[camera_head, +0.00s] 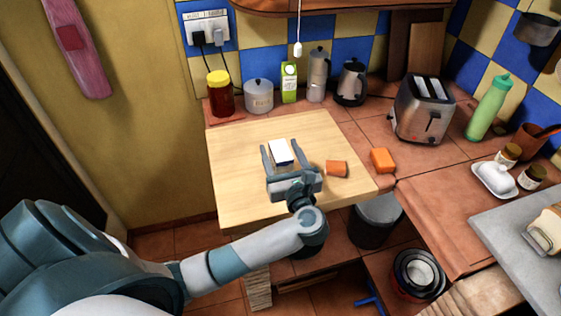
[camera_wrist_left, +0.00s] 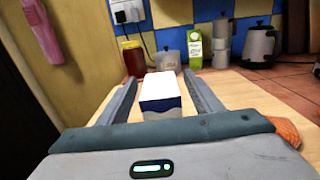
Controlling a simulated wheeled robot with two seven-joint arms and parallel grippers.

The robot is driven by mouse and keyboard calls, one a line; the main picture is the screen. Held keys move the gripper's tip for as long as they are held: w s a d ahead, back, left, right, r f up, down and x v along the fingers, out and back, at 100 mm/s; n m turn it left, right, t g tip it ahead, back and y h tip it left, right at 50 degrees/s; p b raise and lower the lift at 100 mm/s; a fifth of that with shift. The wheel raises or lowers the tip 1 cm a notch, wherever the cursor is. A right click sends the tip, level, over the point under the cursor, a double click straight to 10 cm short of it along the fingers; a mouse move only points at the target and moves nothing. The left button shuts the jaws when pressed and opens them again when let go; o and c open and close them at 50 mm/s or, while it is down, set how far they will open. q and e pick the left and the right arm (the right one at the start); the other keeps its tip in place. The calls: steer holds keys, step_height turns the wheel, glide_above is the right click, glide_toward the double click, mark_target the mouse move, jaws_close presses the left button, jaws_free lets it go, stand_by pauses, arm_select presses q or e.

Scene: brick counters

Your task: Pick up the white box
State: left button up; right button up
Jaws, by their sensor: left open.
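The white box (camera_head: 281,152) has a white top and a dark blue lower band, and stands on the light wooden board. In the left wrist view the white box (camera_wrist_left: 161,92) shows between the two fingers, with space on both sides. My left gripper (camera_head: 281,147) is open, its fingers pointing away from me toward the back wall, one on each side of the box. My right gripper is not in view.
On the wooden board (camera_head: 235,190), an orange-brown block (camera_head: 337,169) lies just right of my gripper. An orange sponge-like block (camera_head: 383,160) sits on the tiles. Behind stand a red jar (camera_head: 220,98), a pot (camera_head: 259,97), a green carton (camera_head: 289,83) and a moka pot (camera_head: 317,75).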

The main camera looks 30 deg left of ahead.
arm_select(q)
steer(key=shift+d, duration=0.1)
steer(key=shift+c, duration=0.6)
steer(key=c, duration=1)
steer(key=shift+c, duration=0.2)
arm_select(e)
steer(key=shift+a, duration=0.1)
arm_select(q)
steer(key=shift+r, duration=0.1)
steer(key=shift+r, duration=0.4)
step_height(320, 180, up, 3)
steer(key=shift+d+r+b, duration=0.1)
steer(key=shift+r+b, duration=0.05)
steer(key=shift+b, duration=0.75)
steer(key=s+d+r+b, duration=0.3)
steer(key=d+r, duration=0.4)
steer(key=d, duration=0.4)
steer(key=shift+s, duration=0.25)
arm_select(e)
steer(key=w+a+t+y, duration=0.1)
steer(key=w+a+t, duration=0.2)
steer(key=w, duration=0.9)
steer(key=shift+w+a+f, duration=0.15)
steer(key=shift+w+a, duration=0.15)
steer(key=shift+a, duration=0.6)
